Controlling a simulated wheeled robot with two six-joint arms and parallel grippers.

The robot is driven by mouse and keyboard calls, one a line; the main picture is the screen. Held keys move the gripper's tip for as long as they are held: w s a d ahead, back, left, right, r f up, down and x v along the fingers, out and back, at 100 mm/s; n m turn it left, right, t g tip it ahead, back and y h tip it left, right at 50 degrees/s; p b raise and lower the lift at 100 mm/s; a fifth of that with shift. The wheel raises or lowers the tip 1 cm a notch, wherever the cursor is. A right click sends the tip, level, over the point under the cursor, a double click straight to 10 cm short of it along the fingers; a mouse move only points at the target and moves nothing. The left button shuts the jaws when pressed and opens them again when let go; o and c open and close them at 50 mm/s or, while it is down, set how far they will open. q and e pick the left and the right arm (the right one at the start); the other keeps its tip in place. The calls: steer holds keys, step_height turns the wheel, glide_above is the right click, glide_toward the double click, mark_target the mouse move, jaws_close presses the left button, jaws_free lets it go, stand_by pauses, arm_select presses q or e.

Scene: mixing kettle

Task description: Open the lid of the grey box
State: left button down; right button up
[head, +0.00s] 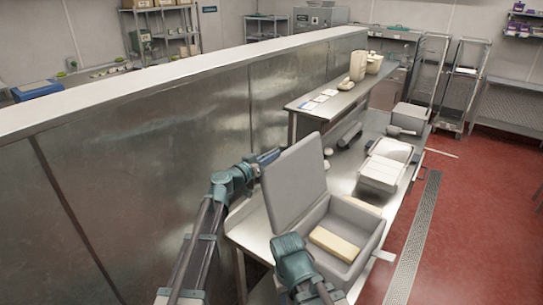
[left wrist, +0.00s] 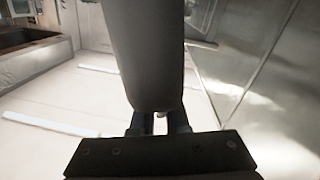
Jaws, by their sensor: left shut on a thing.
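The grey box (head: 372,222) stands on the steel table with its hinged lid (head: 296,182) raised, tilted up on its left side. The box is open at the top and a tan block (head: 334,244) lies inside. My left gripper (head: 268,157) is at the upper left edge of the lid, its fingers partly hidden. In the left wrist view the gripper (left wrist: 160,122) is shut on the grey lid (left wrist: 143,55), which stands up between the fingers. My right arm's teal wrist shows in front of the box, but its fingers do not show.
A white container (head: 384,170) and a smaller grey box (head: 409,118) stand farther along the table (head: 250,222). A tall steel partition (head: 150,160) runs close on the left. Red floor lies free to the right.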

stand_by(0.9)
arm_select(q)
steer(key=s+d+r+m+p, duration=0.1)
steer(key=s+d, duration=0.3)
steer(key=shift+d+r, duration=0.15)
steer(key=shift+d, duration=0.25)
steer(key=shift+s, duration=0.1)
steer(key=c, duration=0.9)
jaws_free()
steer(key=v, duration=1.3)
steer(key=shift+s+a, duration=0.25)
steer(key=shift+a, duration=0.05)
